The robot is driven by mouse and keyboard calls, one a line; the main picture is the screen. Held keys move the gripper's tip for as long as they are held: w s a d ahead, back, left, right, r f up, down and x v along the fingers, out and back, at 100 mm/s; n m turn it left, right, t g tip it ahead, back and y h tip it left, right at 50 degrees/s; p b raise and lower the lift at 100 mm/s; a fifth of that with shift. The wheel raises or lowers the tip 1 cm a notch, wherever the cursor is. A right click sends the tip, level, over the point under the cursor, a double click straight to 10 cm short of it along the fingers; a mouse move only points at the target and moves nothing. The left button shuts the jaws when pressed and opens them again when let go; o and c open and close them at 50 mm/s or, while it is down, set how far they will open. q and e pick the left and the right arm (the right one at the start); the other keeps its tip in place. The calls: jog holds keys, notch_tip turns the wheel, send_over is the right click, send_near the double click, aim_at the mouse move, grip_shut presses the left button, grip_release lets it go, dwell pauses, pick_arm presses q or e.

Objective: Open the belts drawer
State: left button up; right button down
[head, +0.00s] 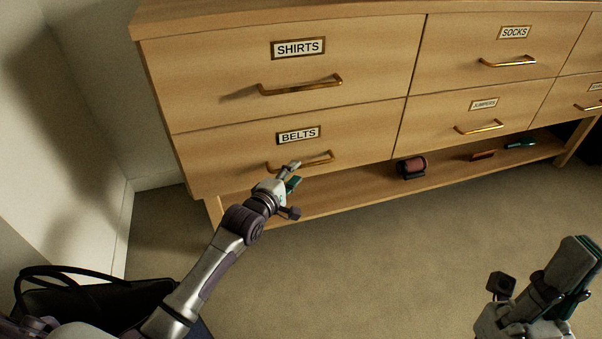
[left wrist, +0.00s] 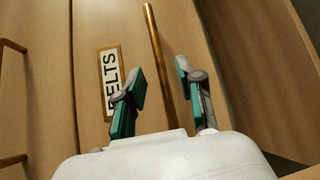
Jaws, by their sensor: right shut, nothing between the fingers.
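The belts drawer (head: 358,128) is the lower left drawer of the wooden dresser, with a "BELTS" label (head: 298,135), and its front looks flush and closed. Its brass bar handle (head: 322,160) is partly hidden by my left gripper (head: 292,173). In the left wrist view the open left fingers (left wrist: 160,78) stand on either side of the handle (left wrist: 158,60), with a gap to each finger. I cannot tell whether the fingertips reach past the bar. My right gripper (head: 580,255) is shut and empty, low at the right, far from the drawer.
The shirts drawer (head: 375,65) is above, with socks (head: 540,45) and jumpers (head: 500,105) drawers to the right. A low shelf below holds a rolled dark red item (head: 411,167). A black bag (head: 85,300) lies at lower left. A wall stands left; floor in front is clear.

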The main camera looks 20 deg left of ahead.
aim_at(301, 166)
pick_arm(q)
jog(key=shift+b+x, duration=0.75)
jog(key=shift+x, duration=1.5)
grip_shut()
